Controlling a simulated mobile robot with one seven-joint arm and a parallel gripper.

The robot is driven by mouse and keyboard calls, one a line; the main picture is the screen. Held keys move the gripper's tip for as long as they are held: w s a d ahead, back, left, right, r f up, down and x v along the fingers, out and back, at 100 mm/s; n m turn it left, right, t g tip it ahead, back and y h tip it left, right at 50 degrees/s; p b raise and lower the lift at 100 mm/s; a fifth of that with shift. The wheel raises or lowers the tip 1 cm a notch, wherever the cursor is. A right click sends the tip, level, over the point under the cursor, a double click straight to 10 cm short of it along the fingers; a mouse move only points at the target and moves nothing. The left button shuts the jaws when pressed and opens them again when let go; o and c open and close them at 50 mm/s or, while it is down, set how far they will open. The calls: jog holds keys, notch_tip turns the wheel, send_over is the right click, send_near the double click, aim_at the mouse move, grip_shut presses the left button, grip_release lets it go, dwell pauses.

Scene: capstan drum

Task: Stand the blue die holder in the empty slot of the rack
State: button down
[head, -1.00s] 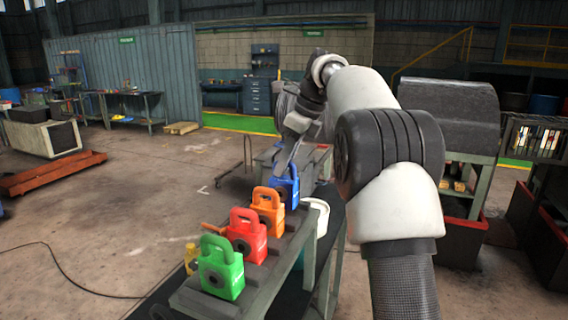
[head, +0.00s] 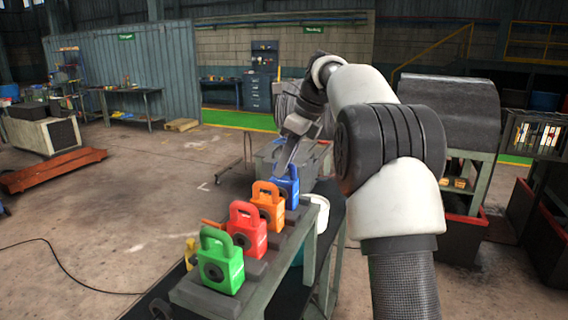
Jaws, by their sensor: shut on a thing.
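The blue die holder (head: 289,187) is at the far end of the rack (head: 255,283), in line behind the other holders. My gripper (head: 284,170) reaches down to it from above and is shut on its upper part. The holder looks upright. Its base is partly hidden by the orange holder, so I cannot tell whether it is seated in the slot. An orange holder (head: 268,205), a red holder (head: 246,230) and a green holder (head: 219,260) stand upright in a row on the rack, nearer to me.
A white bucket (head: 320,211) stands just right of the rack's far end. A grey machine (head: 452,110) on a stand is at the right, beyond my arm. Open concrete floor (head: 120,235) lies left of the rack.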

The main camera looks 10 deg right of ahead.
jog(key=shift+f, duration=0.15)
jog(key=c, duration=1.7)
grip_release()
jog(key=o, duration=0.5)
jog(key=shift+f, duration=0.2)
jog(key=shift+r, duration=0.1)
jog(key=shift+r+p, duration=0.4)
jog(key=shift+r, duration=2.6)
